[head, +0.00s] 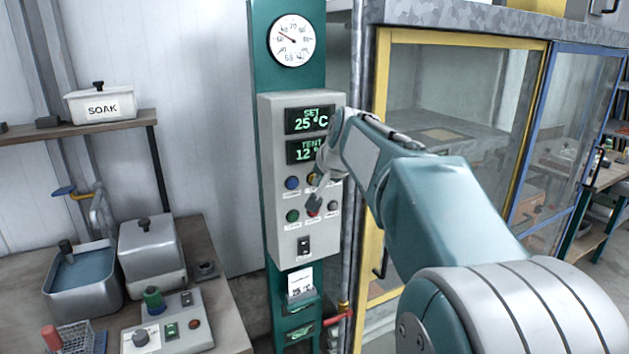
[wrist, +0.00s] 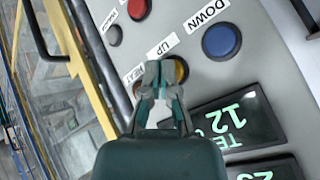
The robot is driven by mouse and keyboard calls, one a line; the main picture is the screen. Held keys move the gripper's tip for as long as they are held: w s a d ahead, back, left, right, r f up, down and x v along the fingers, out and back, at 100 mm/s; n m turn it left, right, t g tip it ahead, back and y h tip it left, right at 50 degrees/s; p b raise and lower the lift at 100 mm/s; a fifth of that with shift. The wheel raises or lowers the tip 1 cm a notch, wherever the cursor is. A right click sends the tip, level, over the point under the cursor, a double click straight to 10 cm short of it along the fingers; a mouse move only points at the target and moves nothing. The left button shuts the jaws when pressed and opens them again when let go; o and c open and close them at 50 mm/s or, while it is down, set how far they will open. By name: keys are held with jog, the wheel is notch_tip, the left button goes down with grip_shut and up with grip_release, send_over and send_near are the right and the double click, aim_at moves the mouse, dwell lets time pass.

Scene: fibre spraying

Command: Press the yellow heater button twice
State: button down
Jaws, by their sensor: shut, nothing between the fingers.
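The grey control panel (head: 269,150) stands on a green column, with two rows of round buttons under its displays. The yellow button (head: 312,181) is in the upper row, right of the blue one. In the wrist view the yellow button (wrist: 182,70) is partly hidden behind my fingers, near a label reading UP. My gripper (head: 316,200) is in front of the buttons, and its fingers (wrist: 160,68) are shut and empty. I cannot tell whether they touch the panel. The upper display (head: 310,120) reads SET 25 °C; the lower one (head: 304,151) reads TENT 12, partly covered by my arm.
A label that seems to read HEAT is left of my fingers. A yellow-framed glass cabinet (head: 455,42) stands right of the panel; a bench (head: 222,290) is left.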

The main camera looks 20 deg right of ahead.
jog(key=shift+w, duration=0.15)
dwell(0.5)
jog(key=shift+s, duration=0.85)
jog(key=s, duration=0.5)
jog(key=shift+d, duration=0.1)
dwell(0.6)
